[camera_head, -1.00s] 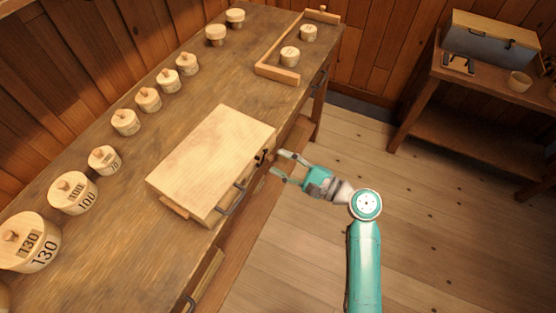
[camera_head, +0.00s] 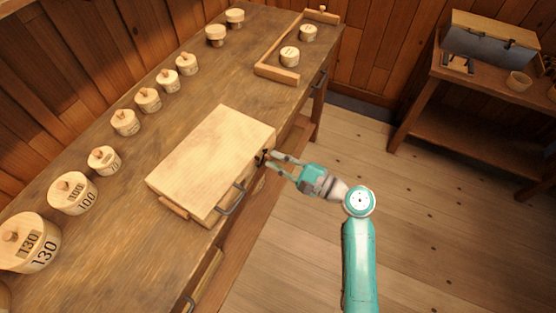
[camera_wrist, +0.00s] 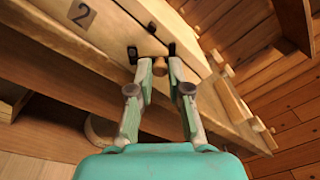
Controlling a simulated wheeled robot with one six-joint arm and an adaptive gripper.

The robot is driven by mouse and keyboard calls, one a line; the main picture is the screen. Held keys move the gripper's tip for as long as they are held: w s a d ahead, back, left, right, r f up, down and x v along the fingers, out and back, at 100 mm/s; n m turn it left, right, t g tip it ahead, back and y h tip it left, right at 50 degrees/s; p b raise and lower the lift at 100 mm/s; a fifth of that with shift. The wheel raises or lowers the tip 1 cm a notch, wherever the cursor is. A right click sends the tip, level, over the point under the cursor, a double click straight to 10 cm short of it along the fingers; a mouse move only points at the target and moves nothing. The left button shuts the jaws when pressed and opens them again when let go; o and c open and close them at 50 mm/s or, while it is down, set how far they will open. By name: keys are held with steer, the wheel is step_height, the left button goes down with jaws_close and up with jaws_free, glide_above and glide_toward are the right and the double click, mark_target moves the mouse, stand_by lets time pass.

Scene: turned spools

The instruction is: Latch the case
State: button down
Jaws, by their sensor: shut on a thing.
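The wooden case (camera_head: 215,155) lies with its lid down on the workbench, its front facing the bench's front edge. A dark handle (camera_head: 233,199) is on that front. My gripper (camera_head: 267,160) is at the case's front, right of the handle. In the wrist view my gripper (camera_wrist: 158,68) is shut on the latch (camera_wrist: 150,47), a small wooden knob with black metal pieces at both sides. The fingertips partly hide the latch, and I cannot tell whether it is fastened.
Several lidded wooden weights (camera_head: 73,193) stand in a row along the back of the bench (camera_head: 110,240). A wooden frame (camera_head: 277,72) with two small pieces is at the far end. A side table (camera_head: 480,75) with an open box stands at the right. The floor between is clear.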

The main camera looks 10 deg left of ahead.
steer(key=n, duration=0.3)
steer(key=r+n, duration=0.1)
steer(key=n, duration=0.1)
steer(key=shift+s+a, duration=0.2)
steer(key=shift+s, duration=0.2)
steer(key=shift+s+a+r+n, duration=0.1)
steer(key=shift+s+r+n, duration=0.1)
steer(key=shift+n, duration=0.75)
steer(key=shift+s+a+r+n, duration=0.1)
steer(key=shift+s+n, duration=0.1)
steer(key=shift+n, duration=0.75)
steer(key=c, duration=1.1)
jaws_free()
steer(key=v, duration=1.2)
